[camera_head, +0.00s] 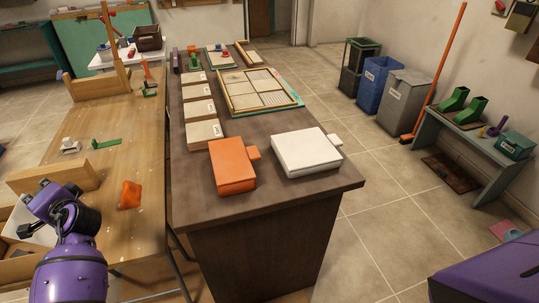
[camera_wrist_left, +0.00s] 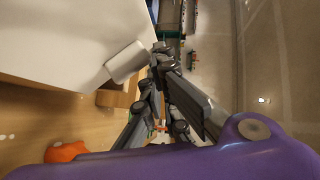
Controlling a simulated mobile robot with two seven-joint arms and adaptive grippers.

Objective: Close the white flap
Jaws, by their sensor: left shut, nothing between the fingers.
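In the head view, a white panel (camera_head: 36,234) shows partly at the lower left, beside a wooden block on the light wooden table; my left arm hides much of it. In the left wrist view, a large white flap (camera_wrist_left: 70,35) with a small tab (camera_wrist_left: 126,62) fills the upper left. My left gripper (camera_head: 26,231) is shut and empty. Its fingertips (camera_wrist_left: 160,50) appear close beside the tab; I cannot tell whether they touch. A white box (camera_head: 305,152) with a side tab lies flat on the dark counter. My right gripper is out of view.
An orange box (camera_head: 233,165) sits beside the white box on the counter. A small orange object (camera_head: 130,194) lies on the wooden table (camera_head: 125,155). Bins and open floor are at right.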

